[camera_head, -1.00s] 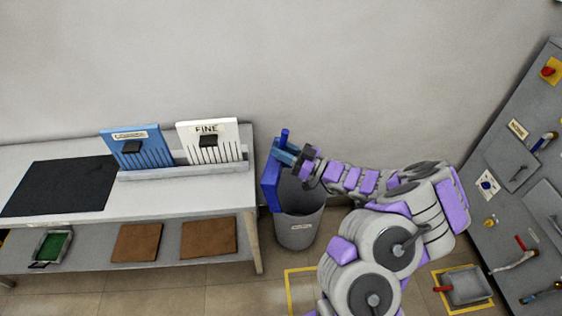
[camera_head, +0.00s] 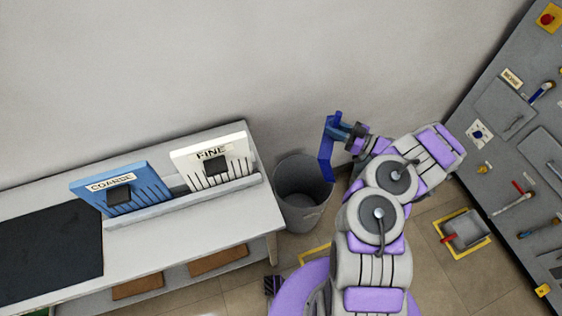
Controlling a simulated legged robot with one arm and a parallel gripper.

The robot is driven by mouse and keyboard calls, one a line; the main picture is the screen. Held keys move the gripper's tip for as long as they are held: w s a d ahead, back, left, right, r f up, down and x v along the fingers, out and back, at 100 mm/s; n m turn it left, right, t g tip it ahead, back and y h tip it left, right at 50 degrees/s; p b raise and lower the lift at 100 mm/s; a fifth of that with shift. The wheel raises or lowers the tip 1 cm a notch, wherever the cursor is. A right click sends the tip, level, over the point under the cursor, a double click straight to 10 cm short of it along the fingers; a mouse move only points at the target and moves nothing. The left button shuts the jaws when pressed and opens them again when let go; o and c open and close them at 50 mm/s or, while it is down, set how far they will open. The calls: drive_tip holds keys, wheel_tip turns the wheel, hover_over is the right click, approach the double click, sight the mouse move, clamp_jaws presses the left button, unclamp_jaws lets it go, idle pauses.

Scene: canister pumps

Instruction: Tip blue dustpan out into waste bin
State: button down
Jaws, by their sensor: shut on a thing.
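The blue dustpan (camera_head: 326,158) is in my gripper (camera_head: 344,130), which is shut on it. The pan stands steeply tilted, nearly on edge, and its contents, if any, cannot be seen. The grey waste bin (camera_head: 303,212) stands on the floor at the right end of the bench. The dustpan's lower end is at the right part of the bin's mouth in the picture, above the rim. The bin's open mouth shows, but what lies at its bottom is too dark to tell.
The white bench (camera_head: 150,255) holds a blue COARSE panel (camera_head: 118,190), a white FINE panel (camera_head: 210,160) and a black mat (camera_head: 45,250). A grey tool panel (camera_head: 520,150) is at right.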

wheel_tip(320, 180, down, 19)
drive_tip(key=a+n+g+h+p, duration=0.1)
drive_tip(key=a+n+g+p, duration=0.1)
drive_tip(key=n+g, duration=0.45)
drive_tip(key=a+f+n+g+h+p, duration=0.15)
drive_tip(key=a+g, duration=0.25)
drive_tip(key=a, duration=1.2)
drive_tip(key=s+a+f+n+t+h+b, duration=0.1)
drive_tip(key=s+a+f+t+h+b, duration=0.1)
drive_tip(key=a+f+h, duration=0.5)
wheel_tip(320, 180, down, 3)
drive_tip(key=shift+s+f+h, duration=0.1)
drive_tip(key=shift+s+h, duration=0.05)
drive_tip(key=shift+h, duration=0.6)
drive_tip(key=shift+d, duration=0.1)
